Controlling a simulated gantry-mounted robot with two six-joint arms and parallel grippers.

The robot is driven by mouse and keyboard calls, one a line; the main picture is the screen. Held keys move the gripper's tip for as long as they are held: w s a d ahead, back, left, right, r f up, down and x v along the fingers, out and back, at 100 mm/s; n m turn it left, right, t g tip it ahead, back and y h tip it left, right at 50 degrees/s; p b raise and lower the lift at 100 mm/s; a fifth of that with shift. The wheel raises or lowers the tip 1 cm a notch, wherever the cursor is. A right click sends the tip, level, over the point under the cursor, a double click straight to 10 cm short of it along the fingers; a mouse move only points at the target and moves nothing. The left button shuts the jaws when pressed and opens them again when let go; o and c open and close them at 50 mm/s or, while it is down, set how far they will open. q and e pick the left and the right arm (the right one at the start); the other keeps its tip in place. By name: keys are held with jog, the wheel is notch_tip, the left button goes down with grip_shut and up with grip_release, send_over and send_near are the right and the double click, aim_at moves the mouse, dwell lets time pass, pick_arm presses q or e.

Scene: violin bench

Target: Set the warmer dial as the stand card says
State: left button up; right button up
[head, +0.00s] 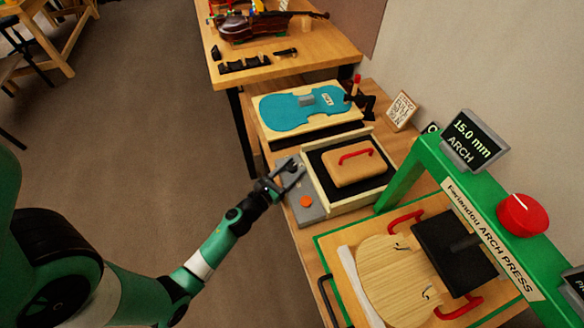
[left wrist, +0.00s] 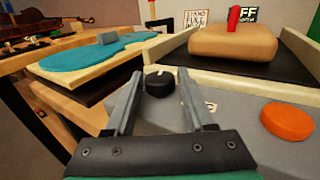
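The black warmer dial (left wrist: 160,83) with a pale pointer mark sits on a grey control panel (head: 308,214). In the left wrist view it lies between the fingers of my left gripper (left wrist: 160,72), which is open with a gap visible on both sides. In the head view my left gripper (head: 291,176) is over the panel and the dial cannot be made out clearly. A cream stand card (head: 401,110) stands behind the warmer; it also shows in the left wrist view (left wrist: 196,20), its text too small to read surely. My right gripper is not in view.
An orange button (head: 306,201) is on the panel. The warmer's wooden-walled tray (head: 317,187) holds a tan pad (head: 347,168) with a red handle. A dark sign reading OFF (left wrist: 243,14) is behind. A blue violin-shaped plate (head: 285,113) and a green arch press (head: 420,160) flank the warmer.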

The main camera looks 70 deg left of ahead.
pick_arm(q)
grip_shut()
jog(key=shift+a+h, duration=0.1)
jog(key=shift+h, duration=0.2)
